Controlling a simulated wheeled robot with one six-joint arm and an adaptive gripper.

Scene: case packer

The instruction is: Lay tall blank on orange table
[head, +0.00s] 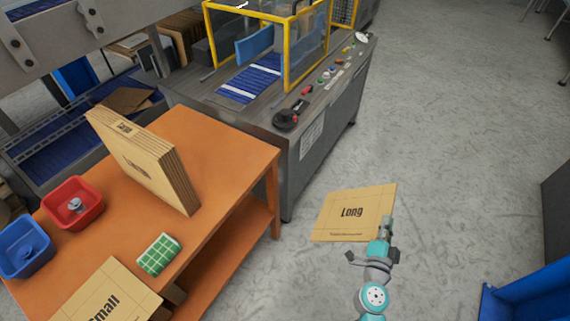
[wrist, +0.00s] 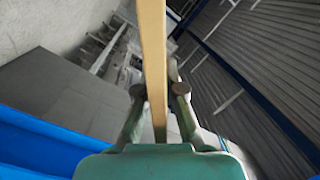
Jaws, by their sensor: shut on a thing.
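My gripper (head: 386,230) is shut on a flat tan cardboard blank (head: 352,212), printed "Long" in the head view. The blank is held by its right edge, out over the grey floor, to the right of the orange table and apart from it. In the wrist view the blank (wrist: 152,60) shows edge-on as a narrow strip between the two fingers (wrist: 157,92). The orange table (head: 212,140) stands at the left of the head view. I see no blank marked tall; the print on the upright stack is too small to read.
On the table are an upright stack of cardboard (head: 145,160), a blank marked "Small" (head: 112,295), a green checked block (head: 159,254), a red bin (head: 75,203) and a blue bin (head: 25,246). The grey machine (head: 320,130) with a yellow guard stands behind. Bare table shows at back right.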

